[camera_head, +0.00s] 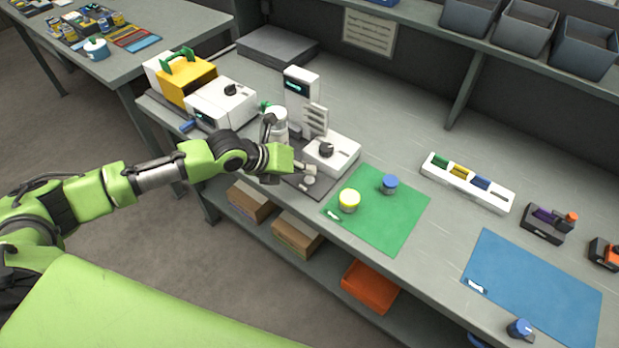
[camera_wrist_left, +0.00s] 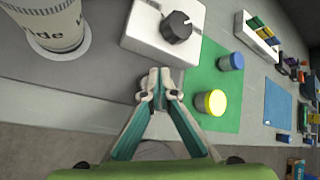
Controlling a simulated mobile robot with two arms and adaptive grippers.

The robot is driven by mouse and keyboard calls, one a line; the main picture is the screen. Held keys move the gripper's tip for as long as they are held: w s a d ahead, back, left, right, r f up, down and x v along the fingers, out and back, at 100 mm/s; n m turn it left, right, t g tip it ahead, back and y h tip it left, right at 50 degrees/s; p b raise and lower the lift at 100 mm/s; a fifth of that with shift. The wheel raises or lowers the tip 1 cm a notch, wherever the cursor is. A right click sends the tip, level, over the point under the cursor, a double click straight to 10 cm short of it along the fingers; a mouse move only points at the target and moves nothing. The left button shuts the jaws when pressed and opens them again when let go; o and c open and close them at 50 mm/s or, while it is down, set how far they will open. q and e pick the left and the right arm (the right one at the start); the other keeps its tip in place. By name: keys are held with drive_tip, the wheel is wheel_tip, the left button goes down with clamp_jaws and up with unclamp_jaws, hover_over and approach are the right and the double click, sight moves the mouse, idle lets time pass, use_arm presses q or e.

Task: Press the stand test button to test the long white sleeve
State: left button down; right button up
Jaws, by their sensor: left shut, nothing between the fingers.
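The test stand (camera_head: 300,95) is a white upright with a small lit display, standing on a dark base plate on the bench. A white cylinder (camera_head: 279,123) stands on this plate beside the upright. It shows large at the top left of the left wrist view (camera_wrist_left: 45,22), with lettering partly cut off; I cannot tell whether it is the long white sleeve. My left gripper (camera_head: 309,174) is shut and empty, low over the front of the plate. Its fingertips (camera_wrist_left: 160,84) are just in front of a white box with a black knob (camera_wrist_left: 143,32). I cannot make out the test button.
A green mat (camera_head: 390,222) with a yellow-topped jar (camera_head: 349,200) and a blue-topped jar (camera_head: 390,184) lies right of the gripper. A white rack (camera_head: 467,182) and blue mat (camera_head: 535,290) are farther right. White and yellow machines (camera_head: 222,103) stand left.

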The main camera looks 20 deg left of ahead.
sight(307, 180)
use_arm(q)
drive_tip(key=shift+f, duration=0.1)
drive_tip(key=shift+f, duration=0.35)
drive_tip(key=shift+f+b, duration=0.4)
drive_tip(key=shift+b, duration=0.05)
idle(0.8)
drive_tip(key=shift+r, duration=0.1)
drive_tip(key=shift+r+p, duration=0.7)
drive_tip(key=shift+p, duration=0.05)
drive_tip(key=shift+r, duration=0.1)
wheel_tip(307, 180, up, 5)
drive_tip(key=p, duration=0.4)
idle(0.6)
